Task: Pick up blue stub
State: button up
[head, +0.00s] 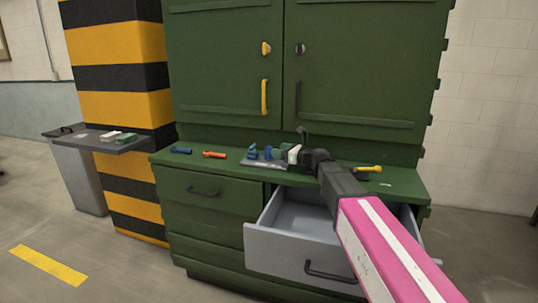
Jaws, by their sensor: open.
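Two small blue upright pieces stand side by side on a grey tray (262,164) on the green cabinet's counter: a left blue piece (253,152) and a right blue piece (267,153). Either could be the blue stub; they are too small to tell apart. A longer blue object (181,150) lies at the counter's left end. My gripper (284,152) is just right of the right blue piece, low over the tray's right side. Its jaws are open, but the fingers are small and partly hidden by the wrist. I see nothing clearly between them.
An orange-red tool (214,154) lies left of the tray, and a yellow-handled tool (368,169) lies right of my arm. An open grey drawer (290,248) juts out below the counter. Tall green doors (225,60) rise behind. A striped pillar (120,105) stands at left.

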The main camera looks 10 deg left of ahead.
aim_at(266, 147)
jog(key=x, duration=0.7)
jog(key=shift+w+a+f, duration=0.2)
jog(key=shift+a, duration=0.15)
grip_shut()
